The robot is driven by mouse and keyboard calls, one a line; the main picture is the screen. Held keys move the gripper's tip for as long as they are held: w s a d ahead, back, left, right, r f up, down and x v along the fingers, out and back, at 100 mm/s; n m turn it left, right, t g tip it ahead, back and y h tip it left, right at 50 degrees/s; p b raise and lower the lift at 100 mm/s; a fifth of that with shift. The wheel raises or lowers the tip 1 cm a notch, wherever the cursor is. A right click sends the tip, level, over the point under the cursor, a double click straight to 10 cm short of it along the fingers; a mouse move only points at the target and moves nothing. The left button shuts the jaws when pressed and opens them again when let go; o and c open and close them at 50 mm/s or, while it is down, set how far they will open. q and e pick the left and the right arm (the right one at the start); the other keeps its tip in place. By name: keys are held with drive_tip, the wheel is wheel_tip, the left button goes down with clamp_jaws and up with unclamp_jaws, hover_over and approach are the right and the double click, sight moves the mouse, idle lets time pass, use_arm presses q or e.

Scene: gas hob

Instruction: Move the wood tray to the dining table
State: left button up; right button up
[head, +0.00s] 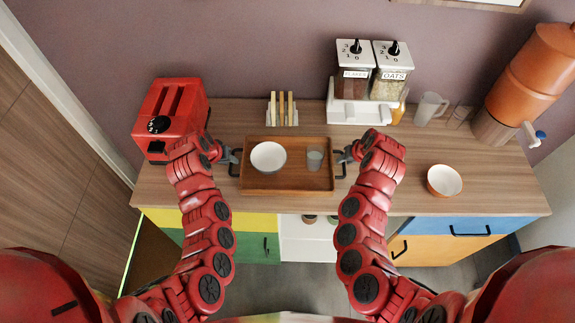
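The wood tray (286,185) lies on the wooden counter in front of me, with a dark handle at each side. A white bowl (268,157) and a small clear cup (314,160) stand in it. My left gripper (234,156) is at the tray's left handle, and my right gripper (343,157) is at its right handle. The fingers are small and partly hidden by my wrists, so I cannot tell whether either is closed on its handle. No dining table shows.
A red toaster (172,112) stands left of the tray and a toast rack (283,109) behind it. Two cereal dispensers (372,75), a clear pitcher (429,108) and an orange drink dispenser (530,75) stand at the back right. An orange bowl (444,181) sits near the right front.

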use_arm(q)
drive_tip(key=shift+w+d+f, duration=0.1)
drive_tip(key=shift+f, duration=0.3)
use_arm(e)
drive_tip(key=shift+w+a+f, duration=0.1)
drive_tip(key=shift+f, duration=0.25)
use_arm(q)
clamp_jaws()
use_arm(e)
clamp_jaws()
use_arm(q)
drive_tip(key=shift+r, duration=0.1)
use_arm(e)
drive_tip(key=shift+r, duration=0.1)
idle(0.5)
